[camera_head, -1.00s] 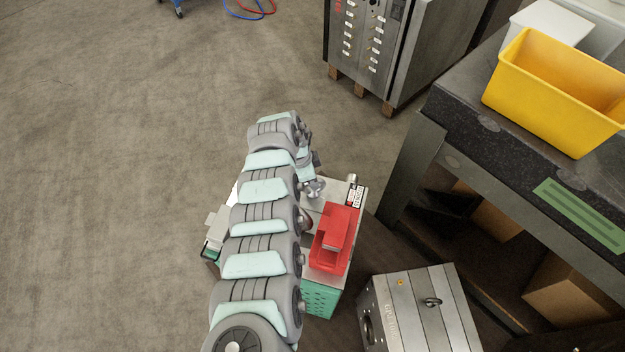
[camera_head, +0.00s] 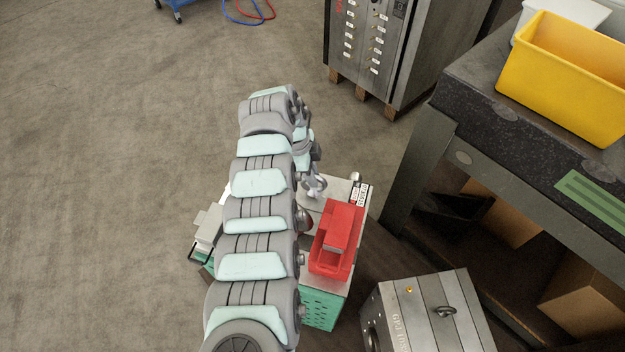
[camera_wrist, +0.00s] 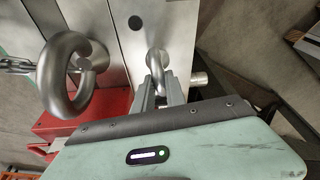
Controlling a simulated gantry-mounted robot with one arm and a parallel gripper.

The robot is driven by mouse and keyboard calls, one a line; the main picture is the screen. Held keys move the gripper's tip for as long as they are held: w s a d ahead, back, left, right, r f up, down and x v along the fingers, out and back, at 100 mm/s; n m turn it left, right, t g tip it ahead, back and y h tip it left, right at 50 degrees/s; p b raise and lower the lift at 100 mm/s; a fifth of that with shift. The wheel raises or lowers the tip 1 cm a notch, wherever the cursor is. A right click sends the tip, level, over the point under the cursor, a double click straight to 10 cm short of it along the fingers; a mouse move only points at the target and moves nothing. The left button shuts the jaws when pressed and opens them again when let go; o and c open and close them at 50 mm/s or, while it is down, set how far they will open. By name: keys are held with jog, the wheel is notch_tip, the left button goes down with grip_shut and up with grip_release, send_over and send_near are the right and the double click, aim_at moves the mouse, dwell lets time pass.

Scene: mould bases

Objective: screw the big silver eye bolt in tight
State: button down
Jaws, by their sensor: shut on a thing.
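In the wrist view my gripper (camera_wrist: 160,88) has its two narrow fingers closed about a silver eye bolt (camera_wrist: 156,62), seen nearly edge-on. It stands over a bright metal plate (camera_wrist: 185,22). Another silver eye bolt (camera_wrist: 68,80) shows at the left, looking larger, with its ring toward the camera and its collar behind. From these frames I cannot tell which is the task's big one, or how far the held thread is in. In the head view a shiny ring (camera_head: 316,186) shows below my wrist, with my arm hiding much of the block.
A red bin (camera_head: 350,262) sits in front on the block. A short metal cylinder (camera_wrist: 200,78) is just right of the fingers. Another mould base (camera_head: 415,330) stands lower right. A bench with a yellow bin (camera_head: 535,85) is at right.

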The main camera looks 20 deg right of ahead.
jog(key=c, duration=1.3)
grip_release()
jog(key=shift+r, duration=0.1)
jog(key=shift+o, duration=0.3)
jog(key=shift+d+p+v, duration=0.2)
jog(key=shift+p+v, duration=0.25)
jog(key=shift+v, duration=0.35)
jog(key=shift+d+p+v, duration=0.15)
jog(key=shift+p+v, duration=0.25)
jog(key=shift+v, duration=0.4)
jog(key=shift+d+p+v, duration=0.2)
jog(key=shift+p+v, duration=0.25)
jog(key=shift+v, duration=0.35)
